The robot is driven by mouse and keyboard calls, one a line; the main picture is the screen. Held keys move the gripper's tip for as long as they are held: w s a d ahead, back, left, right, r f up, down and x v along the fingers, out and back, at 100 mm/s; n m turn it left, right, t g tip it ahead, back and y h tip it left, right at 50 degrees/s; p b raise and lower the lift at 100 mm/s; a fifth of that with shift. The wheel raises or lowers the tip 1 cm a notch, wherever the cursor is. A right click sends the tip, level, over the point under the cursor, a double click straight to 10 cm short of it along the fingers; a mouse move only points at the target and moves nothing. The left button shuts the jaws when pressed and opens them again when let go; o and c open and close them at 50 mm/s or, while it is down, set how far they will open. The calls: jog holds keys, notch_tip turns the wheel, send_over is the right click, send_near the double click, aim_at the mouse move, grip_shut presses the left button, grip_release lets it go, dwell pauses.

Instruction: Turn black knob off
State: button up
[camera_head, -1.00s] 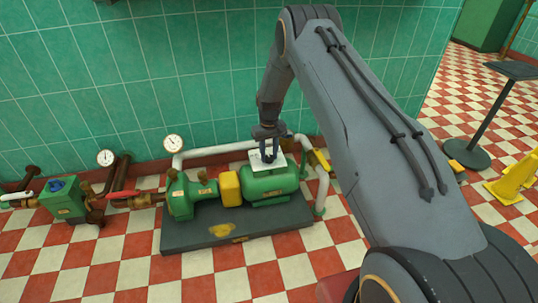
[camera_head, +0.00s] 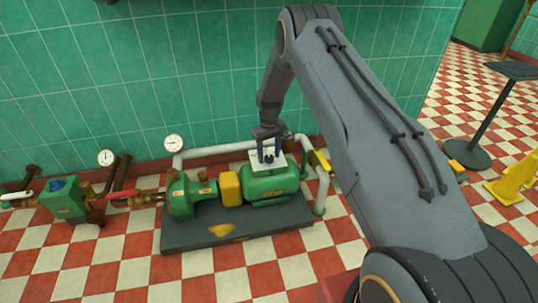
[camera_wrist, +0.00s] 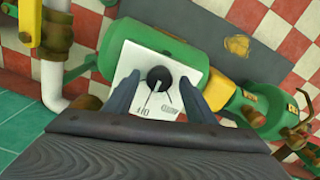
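The black knob (camera_wrist: 158,78) sits on a white plate (camera_wrist: 138,60) with dark markings, on top of the green motor (camera_head: 268,184). In the wrist view a pale pointer line on the knob slants toward the lower left of the plate. My gripper (camera_wrist: 165,92) is open, with one finger on each side of the knob and a visible gap to it on both sides. In the head view my gripper (camera_head: 269,157) is just above the white plate (camera_head: 262,165); the knob is hard to make out there.
A yellow coupling guard (camera_head: 230,188) and green pump (camera_head: 181,196) share the dark base (camera_head: 215,238). A white pipe (camera_head: 323,188) bends close to the motor's right. Checkered floor in front is clear.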

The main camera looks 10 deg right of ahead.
aim_at(269, 157)
jog(key=shift+r+p, duration=0.85)
jog(key=shift+r, duration=3.05)
